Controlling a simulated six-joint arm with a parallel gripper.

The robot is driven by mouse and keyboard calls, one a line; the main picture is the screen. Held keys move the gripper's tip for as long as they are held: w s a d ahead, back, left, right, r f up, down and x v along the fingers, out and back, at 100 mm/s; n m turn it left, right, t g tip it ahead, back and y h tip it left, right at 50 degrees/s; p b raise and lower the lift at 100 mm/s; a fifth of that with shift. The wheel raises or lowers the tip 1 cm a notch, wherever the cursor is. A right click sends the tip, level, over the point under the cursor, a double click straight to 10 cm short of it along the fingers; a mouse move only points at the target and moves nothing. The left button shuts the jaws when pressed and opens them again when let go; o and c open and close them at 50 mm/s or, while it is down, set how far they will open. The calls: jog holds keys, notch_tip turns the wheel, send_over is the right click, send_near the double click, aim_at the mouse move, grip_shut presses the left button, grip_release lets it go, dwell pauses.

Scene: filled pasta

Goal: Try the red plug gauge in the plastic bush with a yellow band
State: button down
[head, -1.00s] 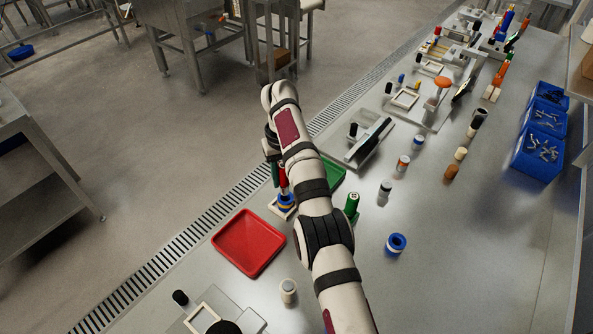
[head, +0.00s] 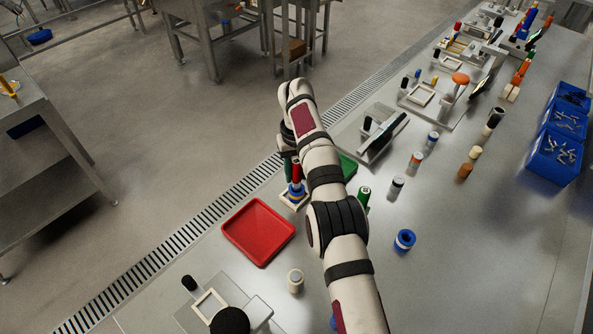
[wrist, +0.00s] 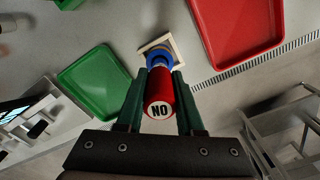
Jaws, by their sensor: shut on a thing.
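The red plug gauge (wrist: 159,92) is between the two dark green fingers of my gripper (wrist: 160,74), with its "NO" end facing the wrist camera. My gripper is shut on it. In the head view the gauge (head: 297,172) stands roughly upright below my wrist. A blue bush (wrist: 158,58) sits at the gauge's far end, on a cream square holder (wrist: 174,44). The bush also shows in the head view (head: 297,189). Its yellow band is not clear now. The gauge hides the bush's bore, so I cannot tell whether its tip is inside or just above.
A red tray (head: 258,232) lies left of the holder and a green tray (wrist: 97,85) on its other side. A green cylinder (head: 364,196), a blue ring-shaped bush (head: 404,240) and a pale cylinder (head: 295,281) stand nearby. Blue bins (head: 556,155) are at the right.

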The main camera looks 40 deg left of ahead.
aim_at(297, 162)
jog(key=shift+f, duration=1.25)
jog(key=shift+r, duration=0.1)
dwell(0.8)
jog(key=shift+s+r, duration=0.1)
jog(key=shift+r, duration=3.1)
jog(key=shift+d, duration=0.1)
